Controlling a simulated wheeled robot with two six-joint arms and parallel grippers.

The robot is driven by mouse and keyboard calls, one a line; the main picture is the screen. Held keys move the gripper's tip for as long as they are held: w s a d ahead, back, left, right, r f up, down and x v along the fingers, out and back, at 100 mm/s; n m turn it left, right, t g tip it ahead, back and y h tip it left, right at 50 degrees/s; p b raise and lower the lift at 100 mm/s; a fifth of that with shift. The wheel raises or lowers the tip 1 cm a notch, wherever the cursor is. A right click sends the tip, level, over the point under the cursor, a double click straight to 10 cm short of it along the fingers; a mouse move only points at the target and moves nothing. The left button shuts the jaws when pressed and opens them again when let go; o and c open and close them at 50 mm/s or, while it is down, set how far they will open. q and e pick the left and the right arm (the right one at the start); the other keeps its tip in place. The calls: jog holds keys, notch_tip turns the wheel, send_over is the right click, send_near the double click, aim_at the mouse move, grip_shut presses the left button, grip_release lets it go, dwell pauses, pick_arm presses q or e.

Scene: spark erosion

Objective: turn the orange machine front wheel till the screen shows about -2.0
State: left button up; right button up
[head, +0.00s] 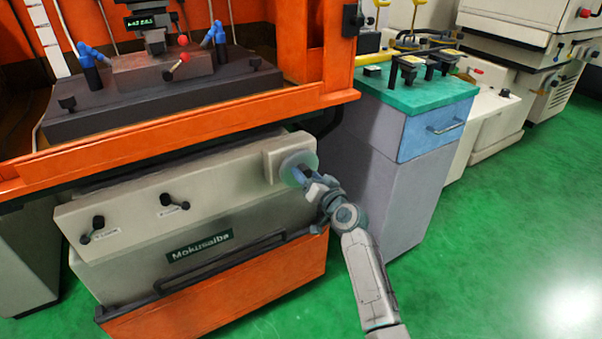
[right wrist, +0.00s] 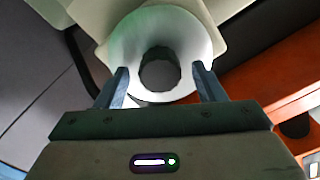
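The orange machine (head: 330,98) fills the left of the head view. Its front wheel (head: 296,159) is a pale round disc at the right end of the beige front panel. My right gripper (head: 303,177) is right at the wheel. In the right wrist view the wheel (right wrist: 190,32) has a dark round hub. My right gripper (right wrist: 161,69) is open, one finger on each side of the hub, with gaps visible on both sides. The small screen (head: 147,21) has green digits too small to read surely. My left gripper is not in view.
Two small black-knobbed handles (head: 173,205) (head: 92,230) sit on the same panel, left of the wheel. A dark rail (head: 225,262) runs below. A grey cabinet with a green top (head: 425,97) stands close on the right. The green floor (head: 500,240) is clear at lower right.

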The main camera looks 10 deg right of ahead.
dwell(0.3)
pick_arm(q)
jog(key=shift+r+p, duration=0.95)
jog(key=shift+p, duration=0.05)
pick_arm(e)
jog(key=v, duration=1)
jog(key=shift+s, duration=0.4)
jog(key=shift+d, duration=0.15)
